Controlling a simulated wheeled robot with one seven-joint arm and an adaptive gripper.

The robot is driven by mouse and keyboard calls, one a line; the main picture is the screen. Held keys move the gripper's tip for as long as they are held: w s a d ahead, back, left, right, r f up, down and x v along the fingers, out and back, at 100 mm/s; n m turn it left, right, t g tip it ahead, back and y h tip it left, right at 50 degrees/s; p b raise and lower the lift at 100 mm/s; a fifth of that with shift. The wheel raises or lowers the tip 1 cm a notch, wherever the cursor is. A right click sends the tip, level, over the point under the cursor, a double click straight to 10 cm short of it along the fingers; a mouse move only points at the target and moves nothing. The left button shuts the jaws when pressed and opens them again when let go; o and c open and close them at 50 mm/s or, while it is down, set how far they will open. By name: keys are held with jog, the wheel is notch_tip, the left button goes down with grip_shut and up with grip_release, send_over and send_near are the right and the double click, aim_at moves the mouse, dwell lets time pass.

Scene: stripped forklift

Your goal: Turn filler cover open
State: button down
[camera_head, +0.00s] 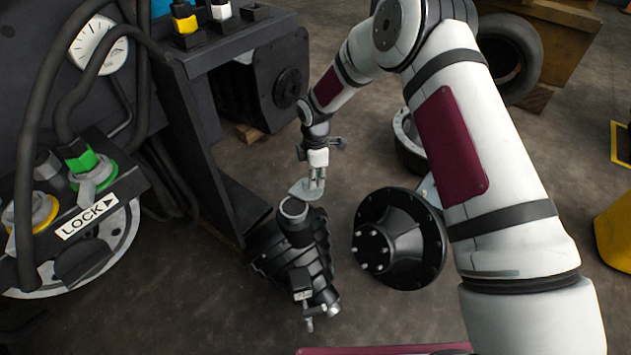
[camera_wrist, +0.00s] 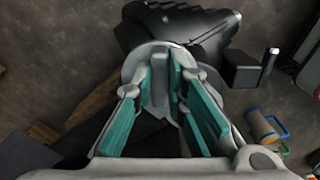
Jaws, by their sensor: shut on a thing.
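The filler cover (camera_head: 301,190) is a thin grey plate beside and just behind the round filler neck (camera_head: 293,209) on a black machine part (camera_head: 290,256). The neck's top looks uncovered in the head view. My gripper (camera_head: 317,182) points down at the cover and is shut on it. In the wrist view the cover (camera_wrist: 134,68) is a pale round plate with an upright ridge between the teal pads of my gripper (camera_wrist: 167,82). My fingers hide part of the cover, and I cannot tell how it joins the neck.
A black flanged hub (camera_head: 400,240) stands on the floor right of the machine part. A dark forklift panel with a LOCK label (camera_head: 88,216) and hoses is at left. Bare floor shows in front.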

jog(key=shift+w+a+n, duration=0.3)
jog(key=shift+w+n, duration=0.35)
jog(key=shift+n, duration=0.5)
jog(key=shift+w+a+n, duration=0.25)
jog(key=shift+w+n, duration=0.4)
jog(key=shift+n, duration=0.5)
jog(key=c, duration=1.6)
grip_release()
jog(key=shift+r, duration=0.1)
notch_tip(320, 180, up, 12)
